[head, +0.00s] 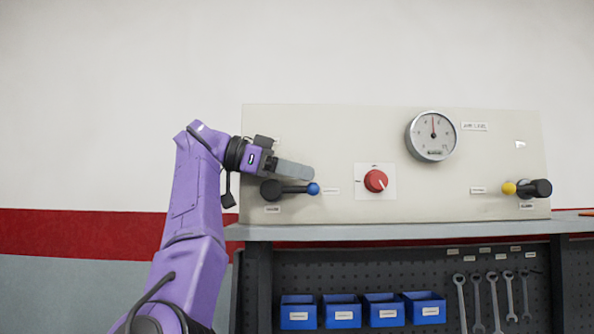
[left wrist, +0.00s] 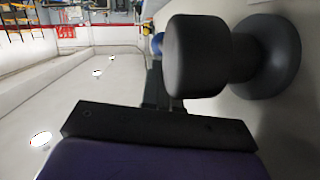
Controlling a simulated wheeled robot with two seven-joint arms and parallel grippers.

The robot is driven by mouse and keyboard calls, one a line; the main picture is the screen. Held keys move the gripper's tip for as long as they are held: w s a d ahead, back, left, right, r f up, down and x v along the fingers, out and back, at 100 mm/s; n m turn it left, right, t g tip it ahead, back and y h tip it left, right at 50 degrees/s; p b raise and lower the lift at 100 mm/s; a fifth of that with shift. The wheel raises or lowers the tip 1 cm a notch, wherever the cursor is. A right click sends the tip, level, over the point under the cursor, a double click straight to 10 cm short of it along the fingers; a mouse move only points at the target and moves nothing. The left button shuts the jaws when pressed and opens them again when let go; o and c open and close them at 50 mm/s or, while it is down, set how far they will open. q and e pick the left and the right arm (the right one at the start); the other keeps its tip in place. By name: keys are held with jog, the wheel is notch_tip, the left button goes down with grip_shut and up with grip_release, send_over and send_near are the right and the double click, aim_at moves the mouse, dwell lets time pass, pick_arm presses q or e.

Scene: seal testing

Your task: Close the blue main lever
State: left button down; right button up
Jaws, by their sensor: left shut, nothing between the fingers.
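The blue main lever has a black hub and a short dark arm ending in a blue ball (head: 313,188). It sits at the left of the panel, its arm lying about level and pointing right. In the left wrist view its black hub (left wrist: 195,55) is large and close, and the blue ball (left wrist: 157,43) shows partly behind it. My left gripper (head: 308,173) is shut and empty, just above the lever arm, its fingers pointing right. I cannot tell whether it touches the lever. My right gripper is out of view.
The panel (head: 340,125) also carries a red knob (head: 375,181), a round gauge (head: 432,136) and a yellow-ball lever (head: 509,188). A grey shelf edge (head: 400,231) runs below it. Blue bins (head: 341,312) and several wrenches (head: 477,300) are underneath. The wall above is clear.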

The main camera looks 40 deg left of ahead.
pick_arm(q)
jog(key=p+v, duration=0.1)
jog(key=v, duration=0.9)
jog(key=shift+s, duration=0.15)
